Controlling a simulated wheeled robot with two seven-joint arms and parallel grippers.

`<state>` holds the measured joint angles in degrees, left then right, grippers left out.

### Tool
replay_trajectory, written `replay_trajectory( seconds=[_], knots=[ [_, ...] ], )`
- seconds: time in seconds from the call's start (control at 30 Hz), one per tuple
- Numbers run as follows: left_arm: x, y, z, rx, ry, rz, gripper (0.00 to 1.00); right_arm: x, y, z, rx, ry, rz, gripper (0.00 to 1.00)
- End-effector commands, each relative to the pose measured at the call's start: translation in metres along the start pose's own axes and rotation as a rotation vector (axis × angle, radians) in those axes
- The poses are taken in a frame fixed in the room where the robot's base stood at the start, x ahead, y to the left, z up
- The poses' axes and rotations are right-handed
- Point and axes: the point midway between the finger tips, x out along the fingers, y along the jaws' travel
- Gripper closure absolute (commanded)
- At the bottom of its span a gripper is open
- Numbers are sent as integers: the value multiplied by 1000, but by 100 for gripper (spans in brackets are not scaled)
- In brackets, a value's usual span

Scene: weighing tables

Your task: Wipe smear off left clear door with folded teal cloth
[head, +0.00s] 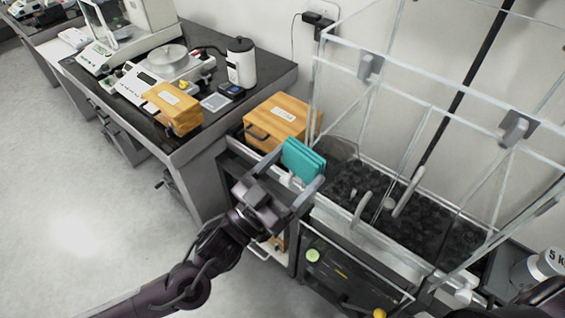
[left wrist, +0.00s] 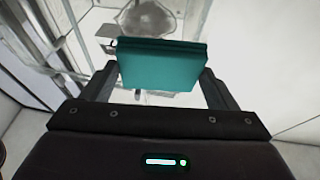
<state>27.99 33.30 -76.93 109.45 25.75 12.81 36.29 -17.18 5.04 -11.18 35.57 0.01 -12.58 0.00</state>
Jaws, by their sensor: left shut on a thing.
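The folded teal cloth (head: 303,160) is held between the fingers of my left gripper (head: 303,180), upright, near the left end of the clear-walled case. The cloth also fills the middle of the left wrist view (left wrist: 162,66). The case's clear doors have two pale curved handles; the left clear door (head: 385,165) is behind and right of the cloth. A greyish patch (left wrist: 152,18) shows beyond the cloth in the left wrist view; I cannot tell whether it is the smear. I cannot tell whether the cloth touches the door. A small dark part of my right arm may show at the lower right.
Dark lumps (head: 440,225) lie inside the case. A wooden box (head: 283,122) stands left of it. The dark table (head: 262,70) at the left holds a balance (head: 165,62), a white bottle (head: 241,63) and another wooden box (head: 173,108). A 5 kg weight (head: 545,266) is at the right.

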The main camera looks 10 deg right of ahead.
Motion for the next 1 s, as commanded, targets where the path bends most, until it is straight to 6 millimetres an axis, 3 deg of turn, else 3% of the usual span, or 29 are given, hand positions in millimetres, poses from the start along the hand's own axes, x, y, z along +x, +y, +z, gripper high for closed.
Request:
replay_trajectory(
  seconds=[0.27,0.6,1.0],
  knots=[
    [-9,-12,-4,48,56,-123,37,-3,-3,0,-1,0,-4,65],
    [21,-15,9,49,56,-120,37,10,-16,-2,-1,2,-20,65],
    [43,-18,15,48,54,-120,37,17,-10,1,-2,0,-11,65]
  ],
)
